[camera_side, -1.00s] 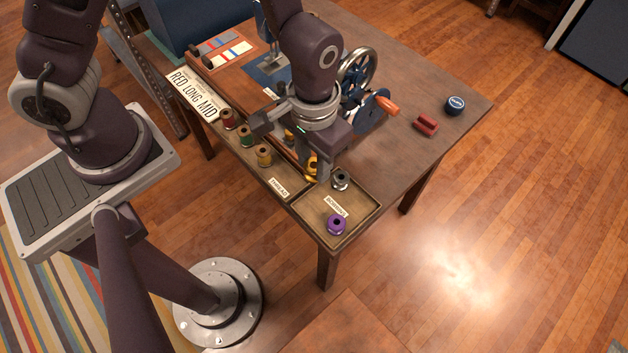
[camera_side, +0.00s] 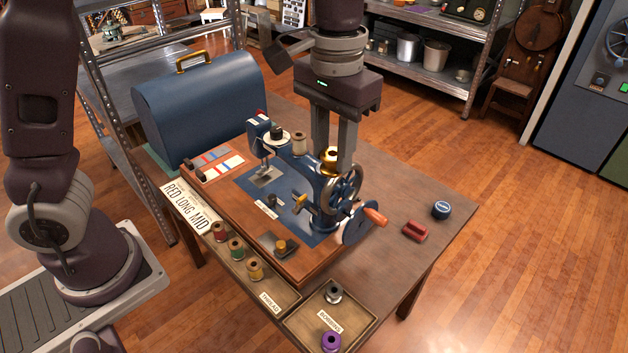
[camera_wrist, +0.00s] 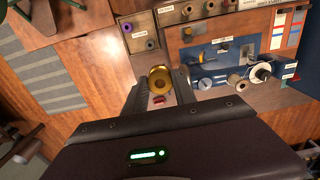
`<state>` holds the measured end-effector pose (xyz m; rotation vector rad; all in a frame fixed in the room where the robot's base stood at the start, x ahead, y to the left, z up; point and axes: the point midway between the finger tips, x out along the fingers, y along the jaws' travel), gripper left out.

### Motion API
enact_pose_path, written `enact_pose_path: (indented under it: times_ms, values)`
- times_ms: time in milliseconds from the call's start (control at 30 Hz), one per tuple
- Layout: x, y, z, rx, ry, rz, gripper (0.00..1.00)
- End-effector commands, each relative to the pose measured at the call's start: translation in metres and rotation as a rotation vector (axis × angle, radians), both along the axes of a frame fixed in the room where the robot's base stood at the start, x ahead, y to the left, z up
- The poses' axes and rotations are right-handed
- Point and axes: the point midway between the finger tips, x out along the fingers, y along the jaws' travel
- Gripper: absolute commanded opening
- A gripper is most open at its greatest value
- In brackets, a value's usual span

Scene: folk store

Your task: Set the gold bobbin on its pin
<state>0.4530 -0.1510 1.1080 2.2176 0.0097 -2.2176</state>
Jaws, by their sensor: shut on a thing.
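The gold bobbin (camera_side: 330,157) is between the fingertips of my gripper (camera_side: 334,165). The gripper is shut on it and points down. In the side view they appear just above and behind the handwheel (camera_side: 343,188) of the blue sewing machine (camera_side: 308,172). In the wrist view the gold bobbin (camera_wrist: 158,78) shows between the fingers, apart from the machine (camera_wrist: 228,80) to its right. A small brass part (camera_side: 300,203) sticks out from the machine's front. I cannot tell for sure which part is the bobbin's pin.
The bobbins tray (camera_side: 368,322) at the front holds a grey bobbin (camera_side: 333,292) and a purple bobbin (camera_side: 331,342). Thread spools stand in the thread tray (camera_side: 290,297). A blue case (camera_side: 200,105) stands behind. The table's right side is mostly clear.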

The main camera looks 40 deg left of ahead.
Motion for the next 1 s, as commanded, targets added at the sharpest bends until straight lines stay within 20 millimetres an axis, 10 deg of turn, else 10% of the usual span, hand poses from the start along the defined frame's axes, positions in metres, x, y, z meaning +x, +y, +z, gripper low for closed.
enact_pose_path:
  times_ms: [200, 533, 1000]
  values:
    - [0.067, 0.056, -0.003, 0.0, -0.001, -0.002, 0.13]
    - [0.109, 0.116, -0.005, 0.0, 0.0, 0.003, 0.13]
    - [0.107, 0.113, -0.066, 0.001, 0.002, 0.001, 0.13]
